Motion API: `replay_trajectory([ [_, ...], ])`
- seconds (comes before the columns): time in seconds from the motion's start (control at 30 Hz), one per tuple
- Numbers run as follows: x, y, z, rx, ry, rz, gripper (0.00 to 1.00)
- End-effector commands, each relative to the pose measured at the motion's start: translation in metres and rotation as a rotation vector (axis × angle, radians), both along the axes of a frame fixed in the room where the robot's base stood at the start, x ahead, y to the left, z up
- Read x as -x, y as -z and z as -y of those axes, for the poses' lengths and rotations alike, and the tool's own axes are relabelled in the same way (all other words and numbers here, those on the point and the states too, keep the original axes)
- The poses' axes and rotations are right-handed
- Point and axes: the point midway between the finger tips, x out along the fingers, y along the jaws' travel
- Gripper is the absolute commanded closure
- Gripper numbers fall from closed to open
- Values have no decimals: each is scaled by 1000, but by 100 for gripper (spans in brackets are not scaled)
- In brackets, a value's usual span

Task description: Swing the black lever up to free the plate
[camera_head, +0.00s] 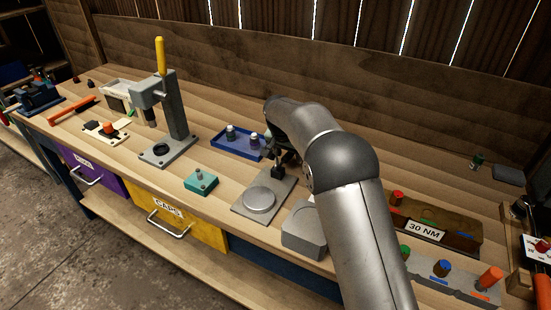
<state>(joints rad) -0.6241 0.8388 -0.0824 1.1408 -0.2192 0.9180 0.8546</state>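A grey square plate (244,209) with a raised round disc (259,200) lies near the front edge of the workbench. A small black part, which looks like the lever (278,172), stands at the plate's back edge. My arm reaches in from the lower right and bends down behind this spot. My gripper (284,155) is a dark shape just behind and above the black part, mostly hidden by my own arm. I cannot tell whether its fingers are open or touch the lever.
A blue tray (226,147) with small fittings is left of the lever. A grey block (303,232) is close to the plate's right. A teal block (201,182) and a grey press (176,115) stand further left. A 30 NM fixture (460,238) is right of my arm.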

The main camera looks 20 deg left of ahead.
Motion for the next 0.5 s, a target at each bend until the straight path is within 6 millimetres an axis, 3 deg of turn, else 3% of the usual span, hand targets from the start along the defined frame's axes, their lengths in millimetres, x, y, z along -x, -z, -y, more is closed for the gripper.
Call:
replay_trajectory([
  [0.27, 0, -3, -1, -2, -1, 2, 45],
  [0.5, 6, -19, -2, -3, -1, 4, 45],
])
